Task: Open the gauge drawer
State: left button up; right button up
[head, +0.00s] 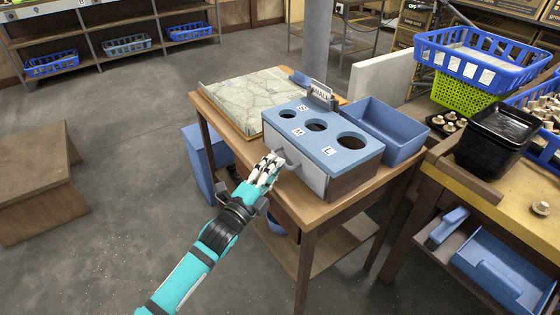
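The gauge box (345,160) stands on a small wooden table. Its blue top has three round holes marked S, M and L. The drawer front (308,176) is the grey face on the near left side, and it looks flush with the box. A grey handle (291,158) sticks out from it. My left gripper (273,160) is at the handle, with its white fingers reaching it from the left. The fingers overlap the handle's near end, so I cannot tell whether they grip it. My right gripper is out of view.
A map-like board (245,100) lies behind the box. A blue open bin (385,135) stands to its right. A black tray stack (497,138) and mushrooms are on the right-hand table (460,185). Floor is clear at the near left.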

pick_arm(q)
jog(key=shift+x, duration=1.6)
grip_shut()
jog(key=shift+f, duration=0.1)
